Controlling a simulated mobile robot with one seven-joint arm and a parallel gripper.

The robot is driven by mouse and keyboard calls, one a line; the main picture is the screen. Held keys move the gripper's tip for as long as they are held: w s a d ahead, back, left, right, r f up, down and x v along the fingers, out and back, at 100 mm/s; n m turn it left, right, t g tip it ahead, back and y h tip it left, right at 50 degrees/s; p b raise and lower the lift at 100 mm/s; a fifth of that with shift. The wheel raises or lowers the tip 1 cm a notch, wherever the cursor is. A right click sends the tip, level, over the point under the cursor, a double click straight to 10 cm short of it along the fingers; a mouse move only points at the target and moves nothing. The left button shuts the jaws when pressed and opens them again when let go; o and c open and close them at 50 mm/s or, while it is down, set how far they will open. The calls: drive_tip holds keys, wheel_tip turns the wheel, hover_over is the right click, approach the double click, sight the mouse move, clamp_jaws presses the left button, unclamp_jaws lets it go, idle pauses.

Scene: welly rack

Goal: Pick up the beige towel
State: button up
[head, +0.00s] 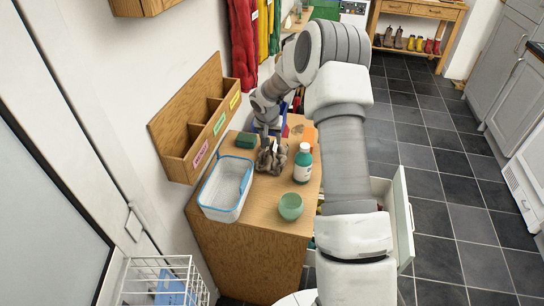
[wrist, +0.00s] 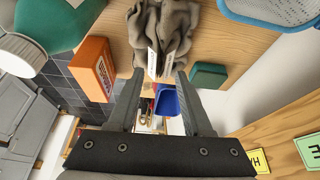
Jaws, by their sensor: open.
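The towel (head: 271,157) is a crumpled grey-beige cloth standing in a bunched heap on the wooden cabinet top. In the wrist view the towel (wrist: 165,25) fills the top middle, with two narrow pale strips at its near end. My gripper (wrist: 160,76) is open, its two dark fingers apart and pointing at the towel. The fingertips are close to the towel's near end; I cannot tell whether they touch it. In the head view my gripper (head: 268,133) is just behind the towel and partly hidden by my arm and the cloth.
A blue-rimmed tub (head: 207,207) and a green cup (head: 290,207) are nearer. A wooden wall rack (head: 175,135) borders the left; a drawer (head: 404,222) stands open.

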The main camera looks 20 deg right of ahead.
sight(272, 143)
drive_tip(key=shift+w+p+x, duration=0.15)
drive_tip(key=shift+p+x, duration=0.15)
drive_tip(key=shift+x, duration=1.05)
drive_tip(key=shift+w+p+x, duration=0.15)
drive_tip(key=shift+p+x, duration=0.1)
drive_tip(key=shift+x, duration=1.05)
drive_tip(key=shift+d+r, duration=0.1)
drive_tip(key=shift+d, duration=0.05)
drive_tip(key=shift+c, duration=0.3)
clamp_jaws()
